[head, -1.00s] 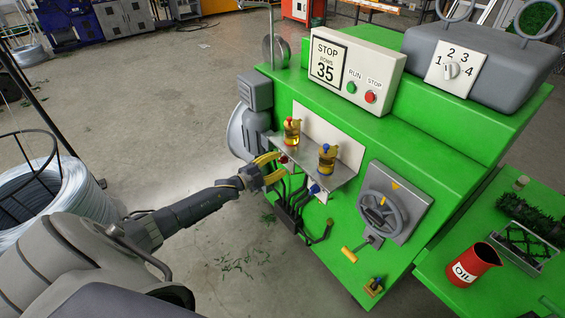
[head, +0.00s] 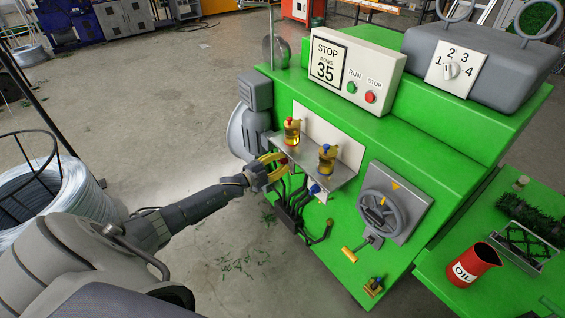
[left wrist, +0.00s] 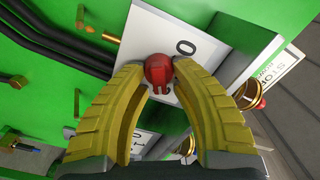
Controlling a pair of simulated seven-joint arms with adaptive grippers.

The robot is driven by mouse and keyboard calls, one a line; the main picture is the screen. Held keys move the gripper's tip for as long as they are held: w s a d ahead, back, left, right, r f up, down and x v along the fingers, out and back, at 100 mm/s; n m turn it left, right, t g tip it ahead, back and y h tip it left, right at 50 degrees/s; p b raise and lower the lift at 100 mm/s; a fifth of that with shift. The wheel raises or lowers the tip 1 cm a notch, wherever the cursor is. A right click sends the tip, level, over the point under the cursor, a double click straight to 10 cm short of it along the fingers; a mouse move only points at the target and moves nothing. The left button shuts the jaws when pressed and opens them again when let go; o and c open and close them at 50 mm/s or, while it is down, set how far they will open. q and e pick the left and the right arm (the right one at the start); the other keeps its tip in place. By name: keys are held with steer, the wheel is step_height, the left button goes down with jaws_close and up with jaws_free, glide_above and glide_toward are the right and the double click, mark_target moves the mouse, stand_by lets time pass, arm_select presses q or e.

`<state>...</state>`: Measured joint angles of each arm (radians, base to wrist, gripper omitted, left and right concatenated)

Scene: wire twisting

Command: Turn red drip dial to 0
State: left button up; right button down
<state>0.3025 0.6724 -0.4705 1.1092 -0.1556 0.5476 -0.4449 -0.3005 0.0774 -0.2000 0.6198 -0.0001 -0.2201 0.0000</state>
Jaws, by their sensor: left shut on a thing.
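The red drip dial (left wrist: 160,74) is a small round red knob on a white plate (left wrist: 150,30) on the green machine. A "0" shows on the plate beside it, and another mark is partly hidden. In the left wrist view my left gripper (left wrist: 160,66) has its two yellow fingers on either side of the dial, shut on it at the tips. In the head view the left gripper (head: 284,161) is under the shelf, by the left oil cup, and mostly hides the dial. My right gripper is not in view.
Two oil cups, red-topped (head: 292,131) and blue-topped (head: 326,158), stand on the shelf above. A blue dial (head: 315,189) and black hoses (head: 290,212) are close by. A handwheel (head: 383,214) and a red oil can (head: 473,264) are further right.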

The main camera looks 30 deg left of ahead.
arm_select(q)
jaws_close()
steer(key=shift+n, duration=0.3)
steer(key=n, duration=0.4)
steer(key=shift+w+a+r+n, duration=0.1)
steer(key=shift+r+n, duration=0.1)
steer(key=shift+n, duration=0.1)
steer(key=n, duration=0.6)
steer(key=shift+w+a+r, duration=0.1)
steer(key=shift+a, duration=0.15)
steer(key=n, duration=0.6)
steer(key=shift+w+a+n, duration=0.1)
steer(key=shift+a+n, duration=0.15)
steer(key=shift+n, duration=0.15)
steer(key=n, duration=0.5)
steer(key=shift+w+a+n, duration=0.1)
steer(key=shift+a+n, duration=0.1)
steer(key=shift+n, duration=0.2)
